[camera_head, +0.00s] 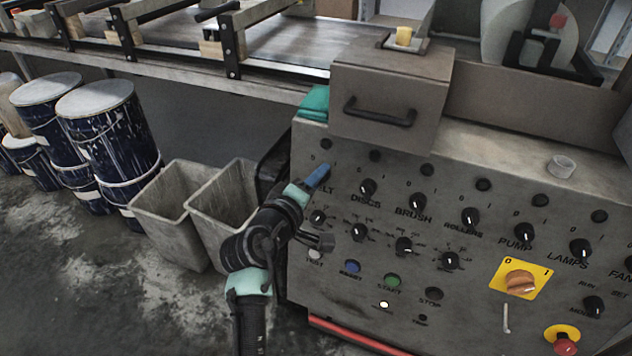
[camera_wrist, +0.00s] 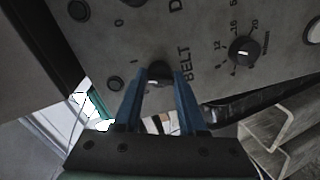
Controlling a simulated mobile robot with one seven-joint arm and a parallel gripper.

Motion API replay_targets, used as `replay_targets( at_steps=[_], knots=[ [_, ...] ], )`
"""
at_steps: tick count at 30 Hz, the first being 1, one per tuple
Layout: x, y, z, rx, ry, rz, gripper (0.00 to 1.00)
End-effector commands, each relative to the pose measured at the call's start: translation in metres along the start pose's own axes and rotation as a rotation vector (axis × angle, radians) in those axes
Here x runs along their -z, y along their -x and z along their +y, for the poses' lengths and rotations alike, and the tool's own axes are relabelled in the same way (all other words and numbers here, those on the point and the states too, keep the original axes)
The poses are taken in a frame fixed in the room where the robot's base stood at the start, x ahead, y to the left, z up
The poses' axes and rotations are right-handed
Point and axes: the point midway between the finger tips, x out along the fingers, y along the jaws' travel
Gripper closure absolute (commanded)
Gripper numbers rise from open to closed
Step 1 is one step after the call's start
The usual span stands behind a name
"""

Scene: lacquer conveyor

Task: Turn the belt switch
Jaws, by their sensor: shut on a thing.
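The belt switch (camera_wrist: 157,71) is a small dark knob on the grey control panel (camera_head: 440,240), beside the printed word BELT in the wrist view. My gripper (camera_head: 319,177) reaches the panel's upper left corner. Its two blue fingers stand on either side of the knob in the wrist view and are shut on it. In the head view my fingers hide the knob and part of its label. A 0 and a 1 are printed near the knob. The fingers cover much of it, so I cannot tell clearly which mark it points at.
The discs switch (camera_head: 367,187) and brush switch (camera_head: 417,208) stand to the right, with more knobs and coloured buttons below. A box with a handle (camera_head: 380,112) sits above. Grey bins (camera_head: 175,205) and paint drums (camera_head: 105,130) stand at left.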

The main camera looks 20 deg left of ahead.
Motion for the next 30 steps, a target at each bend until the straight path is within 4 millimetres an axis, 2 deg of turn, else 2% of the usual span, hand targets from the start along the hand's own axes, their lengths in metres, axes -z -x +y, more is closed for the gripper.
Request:
replay_targets(
  at_steps=[10,27,28,30],
  knots=[
    [0.0005,0.0001,0.0026,0.002,-0.153,0.011,1.00],
    [0.0007,0.0001,0.0031,0.003,-0.185,0.013,1.00],
    [0.0007,0.0001,0.0031,0.003,-0.185,0.013,0.56],
    [0.0005,0.0001,0.0029,0.004,-0.184,0.013,0.43]
  ],
)
